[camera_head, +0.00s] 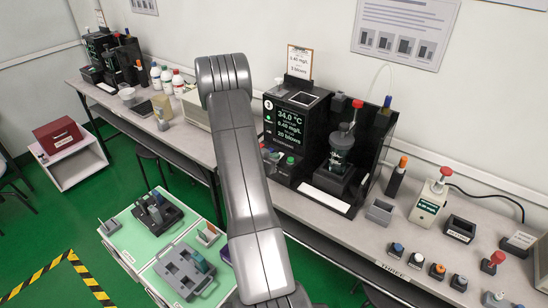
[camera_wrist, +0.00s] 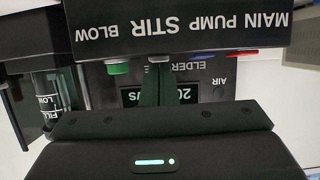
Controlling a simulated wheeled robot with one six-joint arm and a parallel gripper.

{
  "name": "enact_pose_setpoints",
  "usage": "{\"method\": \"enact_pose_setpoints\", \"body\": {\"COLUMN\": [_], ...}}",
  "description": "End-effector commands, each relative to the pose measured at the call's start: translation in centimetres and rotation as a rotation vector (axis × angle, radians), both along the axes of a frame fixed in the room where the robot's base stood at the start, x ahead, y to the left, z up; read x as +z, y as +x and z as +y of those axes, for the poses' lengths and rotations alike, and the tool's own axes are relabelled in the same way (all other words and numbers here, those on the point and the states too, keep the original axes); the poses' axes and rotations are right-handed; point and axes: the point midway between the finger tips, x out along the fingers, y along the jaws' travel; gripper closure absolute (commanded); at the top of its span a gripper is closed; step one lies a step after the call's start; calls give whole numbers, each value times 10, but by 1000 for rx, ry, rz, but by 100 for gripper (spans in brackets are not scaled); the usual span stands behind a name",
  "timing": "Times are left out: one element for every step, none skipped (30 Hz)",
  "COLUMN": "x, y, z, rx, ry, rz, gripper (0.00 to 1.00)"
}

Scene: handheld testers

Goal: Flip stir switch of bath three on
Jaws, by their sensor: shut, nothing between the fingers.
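A black bath unit (camera_head: 290,125) with a lit display stands on the bench in the head view. In the wrist view its panel appears upside down, with a strip labelled MAIN, PUMP, STIR and BLOW (camera_wrist: 180,25). A small grey stir switch (camera_wrist: 160,58) sits by the STIR label. My gripper (camera_wrist: 160,72) is shut and empty, its dark fingertips right at this switch; I cannot tell whether they touch. The switch's position is unclear behind the fingers. In the head view my arm hides my gripper.
A green knob (camera_wrist: 118,67) sits close left of the fingers, and red (camera_wrist: 240,53) and blue parts are to the right. A clear vessel (camera_wrist: 48,98) stands at left. A bench label reads THREE (camera_head: 392,269). Testers, bottles and a grey bin (camera_head: 380,211) crowd the bench.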

Motion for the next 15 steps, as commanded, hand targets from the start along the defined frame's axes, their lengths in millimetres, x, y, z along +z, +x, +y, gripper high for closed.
{"method": "enact_pose_setpoints", "body": {"x": [0, 0, 0, 0, 0, 0, 1, 2, 3, 4, 6, 8, 9, 11, 13], "y": [0, 0, 0, 0, 0, 0, 0, 0, 0, 0, 0, 0, 0, 0, 0], "z": [0, 0, 0, 0, 0, 0, 0, 0, 0, 0, 0, 0, 0, 0, 0], "rx": [1, 0, 0, 0, 0, 0, 0, 0, 0, 0, 0, 0, 0, 0, 0], "ry": [2, 2, 2, 2, 2, 2, 2, 2, 3, 3, 3, 3, 3, 3, 3], "rz": [2, 2, 2, 3, 3, 3, 3, 2, 2, 2, 2, 2, 2, 2, 2], "gripper": [100, 100, 100, 100, 100, 100, 100, 100, 100, 100, 100, 100, 100, 100, 100]}}
